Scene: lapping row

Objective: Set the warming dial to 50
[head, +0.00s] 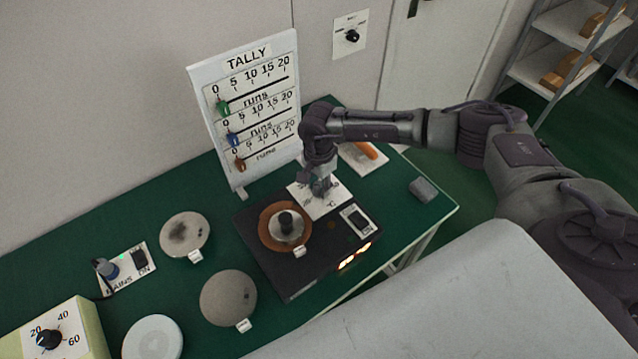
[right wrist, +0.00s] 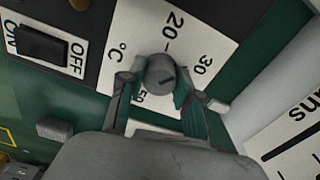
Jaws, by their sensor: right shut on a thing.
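The warming dial is a round grey knob (right wrist: 160,74) on a white plate (right wrist: 128,28) marked °C, with 20, 30 and a partly covered 50 readable. A short dark line on the knob's top slants between lower left and upper right; I cannot tell which number it points to. My right gripper (head: 320,187) is over this plate in the head view. In the right wrist view the right gripper (right wrist: 158,88) has its fingers closed on either side of the knob. The fingers hide part of the scale. My left gripper is not in view.
The black warming unit (head: 268,262) carries a brown ring with a black knob, and an ON/OFF switch (head: 356,219). Round discs (head: 228,298) lie left of it on the green table. The TALLY board (head: 246,110) stands close behind. A grey block (head: 423,190) lies right.

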